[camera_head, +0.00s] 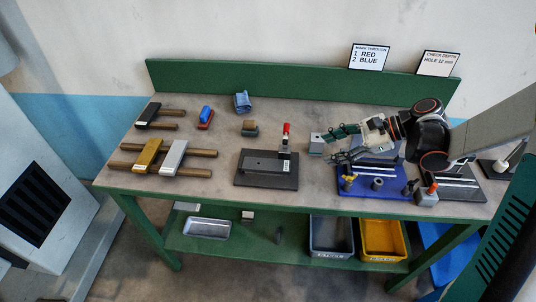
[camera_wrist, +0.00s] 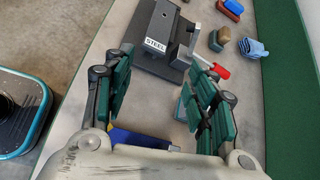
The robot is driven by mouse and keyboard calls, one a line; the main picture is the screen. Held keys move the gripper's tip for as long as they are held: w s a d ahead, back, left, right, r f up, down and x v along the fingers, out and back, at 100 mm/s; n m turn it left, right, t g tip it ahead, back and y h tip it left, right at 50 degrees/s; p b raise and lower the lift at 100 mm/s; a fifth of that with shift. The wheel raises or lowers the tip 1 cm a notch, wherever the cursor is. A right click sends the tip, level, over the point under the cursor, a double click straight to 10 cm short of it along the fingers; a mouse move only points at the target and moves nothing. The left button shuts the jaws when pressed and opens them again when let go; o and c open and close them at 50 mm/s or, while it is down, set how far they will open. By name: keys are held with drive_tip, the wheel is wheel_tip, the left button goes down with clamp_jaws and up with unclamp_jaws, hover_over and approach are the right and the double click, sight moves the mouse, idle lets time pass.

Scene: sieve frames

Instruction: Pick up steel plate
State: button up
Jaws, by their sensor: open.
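The steel plate (camera_wrist: 163,22) is a dark block with a hole and a white STEEL label, seen beyond the fingertips in the wrist view. It sits on a dark fixture base (camera_head: 255,181) beside an upright clamp with a red handle (camera_head: 286,129). In the head view the plate (camera_head: 263,164) lies flat at the table's middle. My gripper (camera_head: 338,144) is open and empty, to the right of the fixture and apart from the plate. Its two green-padded fingers (camera_wrist: 162,65) are spread wide in the wrist view. The clamp post partly hides the plate's edge.
A black, a brass-coloured (camera_head: 148,154) and a silver plate (camera_head: 174,156) rest on wooden rails at left. A small grey block (camera_head: 316,144) stands near my fingertips. Bins (camera_head: 331,254) sit on the lower shelf.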

wheel_tip(320, 180, down, 3)
drive_tip(key=d+m+g+y, duration=0.1)
drive_tip(key=d+m+y, duration=0.1)
drive_tip(key=b, duration=0.1)
approach(286, 165)
drive_tip(key=shift+s+a+f+y, duration=0.1)
drive_tip(key=shift+a+f+y, duration=0.05)
drive_tip(key=shift+a+f, duration=0.3)
drive_tip(key=shift+a+f+y, duration=0.15)
drive_tip(key=shift+a+f, duration=0.15)
drive_tip(key=shift+a, duration=0.3)
drive_tip(key=shift+b+x, duration=1)
drive_tip(key=shift+x, duration=1.65)
drive_tip(key=shift+d, duration=0.1)
drive_tip(key=shift+c, duration=0.3)
clamp_jaws()
